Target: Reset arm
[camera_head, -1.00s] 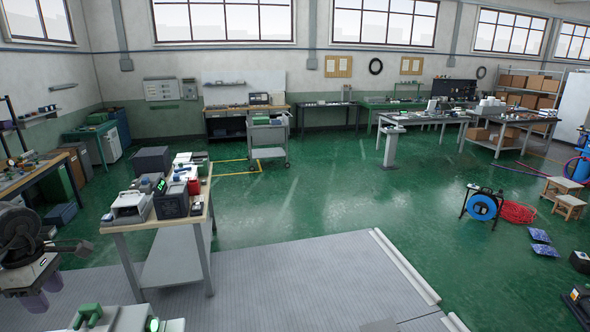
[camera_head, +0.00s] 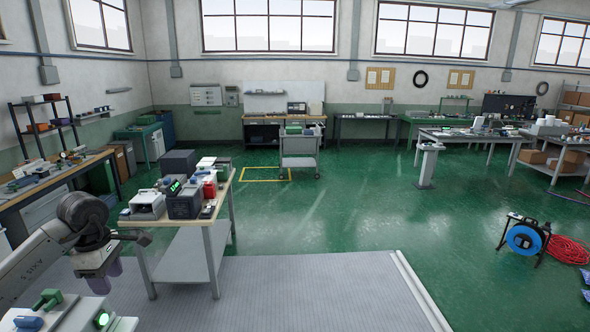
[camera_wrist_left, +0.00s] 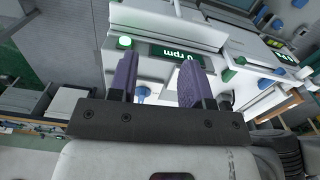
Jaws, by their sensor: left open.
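My left arm (camera_head: 35,262) comes in from the left in the head view. Its gripper (camera_head: 101,279) points down, with two purple fingers. In the left wrist view the gripper (camera_wrist_left: 158,82) is open, its fingers well apart with nothing held between them. Beyond the fingers is a white device (camera_wrist_left: 160,68) with a green-lit display reading 0 rpm and a round lit button. I cannot tell whether the fingers touch it. My right gripper does not show.
A white unit with a green knob (camera_head: 47,299) and a lit green button stands at the lower left, near the gripper. Behind it is a table (camera_head: 208,231) crowded with devices. A shelved workbench (camera_head: 60,175) stands at left.

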